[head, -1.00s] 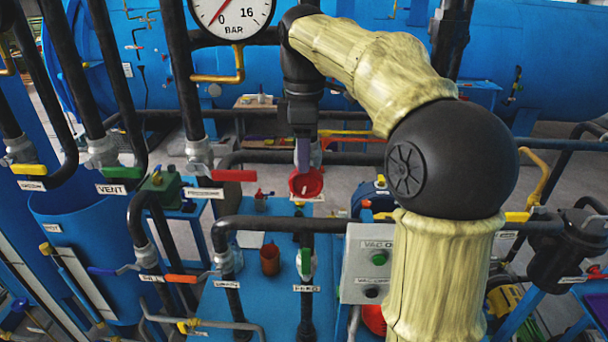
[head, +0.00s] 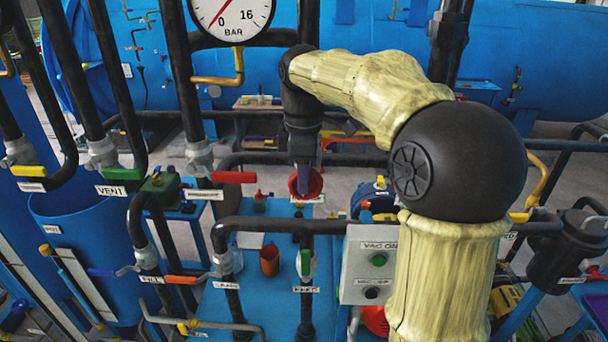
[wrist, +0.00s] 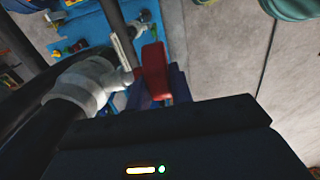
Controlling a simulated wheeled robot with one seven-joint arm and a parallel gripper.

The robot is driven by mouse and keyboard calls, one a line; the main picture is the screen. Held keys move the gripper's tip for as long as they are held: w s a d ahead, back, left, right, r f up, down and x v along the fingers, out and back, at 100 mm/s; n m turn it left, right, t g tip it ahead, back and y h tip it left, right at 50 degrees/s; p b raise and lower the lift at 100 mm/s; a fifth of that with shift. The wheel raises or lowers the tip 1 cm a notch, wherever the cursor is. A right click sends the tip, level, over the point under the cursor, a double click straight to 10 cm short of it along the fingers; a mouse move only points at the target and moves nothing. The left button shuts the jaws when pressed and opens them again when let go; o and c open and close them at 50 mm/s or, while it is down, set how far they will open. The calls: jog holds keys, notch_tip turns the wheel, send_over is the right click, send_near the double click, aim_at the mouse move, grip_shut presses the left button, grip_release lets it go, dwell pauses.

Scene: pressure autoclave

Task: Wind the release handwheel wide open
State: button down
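A round red handwheel (head: 317,186) shows in the middle of the head view, above a small white label too small to read. My gripper (head: 302,178) hangs down from the dark wrist, its narrow purplish finger end overlapping the red wheel. The far side of the gripper is hidden, so its opening and any contact are unclear. In the wrist view, the dark gripper body fills the bottom. A red upright piece (wrist: 153,70) stands beyond it, beside a grey pipe fitting (wrist: 88,85). I cannot tell whether that red piece is the wheel or a lever.
A pressure gauge (head: 233,14) is at the top, needle near 0. A red valve lever (head: 233,177) lies left of the wheel. Black pipes (head: 285,225) run in front. A grey VAC button box (head: 370,262) stands lower right. The vent valve (head: 120,174) is at left.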

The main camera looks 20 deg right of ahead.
jog(key=shift+a+r+g+h+p, duration=0.25)
jog(key=shift+h+p, duration=0.55)
jog(key=shift+p, duration=0.5)
jog(key=shift+f+g+h+p, duration=0.25)
jog(key=shift+f+h+p, duration=0.05)
jog(key=shift+h+p, duration=0.4)
jog(key=c, duration=1.2)
grip_release()
jog(key=shift+w, duration=0.1)
jog(key=shift+c, duration=0.2)
jog(key=b+v, duration=0.1)
jog(key=v, duration=1.1)
